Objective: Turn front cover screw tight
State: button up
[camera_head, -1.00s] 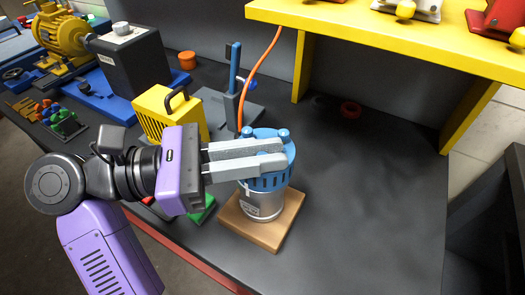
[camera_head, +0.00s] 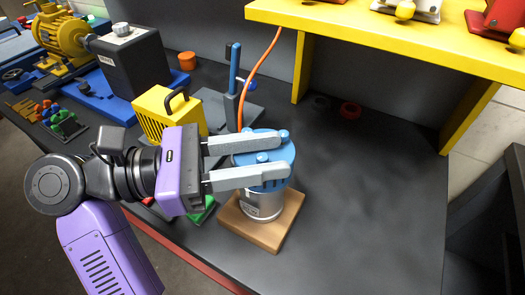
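A motor with a silver body (camera_head: 262,205) and a blue front cover (camera_head: 270,152) on top stands upright on a wooden block (camera_head: 235,218). Small blue screw knobs sit on the cover: one screw (camera_head: 262,157) shows between my fingers, another (camera_head: 283,134) at the back right edge. My gripper (camera_head: 284,158) reaches in from the left over the cover. Its two grey fingers are spread apart, with nothing held between them. Whether the fingers touch the cover cannot be told. The fingers hide parts of the cover's edge.
A yellow shelf (camera_head: 400,35) with a leg stands at the back right. A yellow box (camera_head: 165,112) with a black handle, a blue post stand (camera_head: 234,85) and an orange cable (camera_head: 258,65) are behind. The dark table (camera_head: 370,190) is clear at right.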

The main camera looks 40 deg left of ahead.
aim_at(256, 158)
jog(key=b+v, duration=0.1)
jog(key=v, duration=0.5)
jog(key=shift+s+a, duration=0.2)
jog(key=shift+s, duration=0.05)
jog(key=shift+s+a, duration=0.35)
jog(key=shift+s, duration=0.15)
jog(key=shift+r, duration=0.1)
